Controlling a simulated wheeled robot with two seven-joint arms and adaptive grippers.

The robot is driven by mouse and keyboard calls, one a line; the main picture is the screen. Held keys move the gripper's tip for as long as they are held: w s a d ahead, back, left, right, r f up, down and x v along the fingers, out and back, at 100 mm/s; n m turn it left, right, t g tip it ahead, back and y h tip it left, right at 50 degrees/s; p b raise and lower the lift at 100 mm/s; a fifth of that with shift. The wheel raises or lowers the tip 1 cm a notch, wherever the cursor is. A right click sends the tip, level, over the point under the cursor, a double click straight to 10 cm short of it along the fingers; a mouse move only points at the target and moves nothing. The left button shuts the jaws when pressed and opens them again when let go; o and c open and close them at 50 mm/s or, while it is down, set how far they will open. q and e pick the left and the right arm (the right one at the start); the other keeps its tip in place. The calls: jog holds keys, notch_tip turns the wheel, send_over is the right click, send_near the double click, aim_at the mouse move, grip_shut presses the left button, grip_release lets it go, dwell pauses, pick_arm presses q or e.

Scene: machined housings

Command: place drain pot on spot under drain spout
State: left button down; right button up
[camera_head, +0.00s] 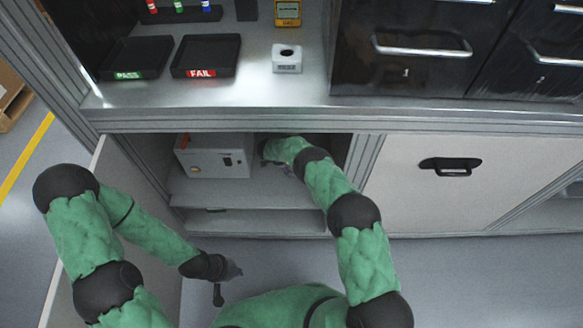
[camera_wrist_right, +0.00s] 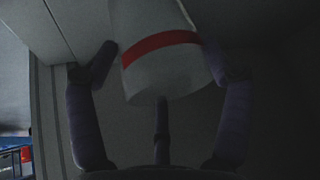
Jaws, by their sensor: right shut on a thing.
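A pale cylinder with a red band (camera_wrist_right: 162,62), which I take for the drain pot, fills the upper middle of the right wrist view. My right gripper (camera_wrist_right: 160,65) is shut on it, with dark fingers on both sides and a third dark part below. In the head view my right gripper (camera_head: 285,160) reaches into the open cabinet, beside a pale box (camera_head: 215,158). The pot is not clear there. The box has a small round fitting and a dark panel on its front; I cannot make out a drain spout or marked spot. My left gripper (camera_head: 227,278) hangs low outside; its finger opening is unclear.
The cabinet shelf (camera_head: 240,190) has bare room in front of the box. An open door (camera_head: 120,215) stands at the left. The worktop (camera_head: 230,95) above carries the PASS tray (camera_head: 135,57), the FAIL tray (camera_head: 206,55) and a white block (camera_head: 287,59). Drawers stand at the right.

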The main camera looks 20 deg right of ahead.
notch_tip(320, 180, down, 4)
jog(key=shift+r+b, duration=0.25)
jog(key=shift+b, duration=0.5)
jog(key=shift+f, duration=0.15)
jog(key=shift+c, duration=0.6)
jog(key=o, duration=1.6)
jog(key=shift+c, duration=0.2)
jog(key=shift+a, duration=0.1)
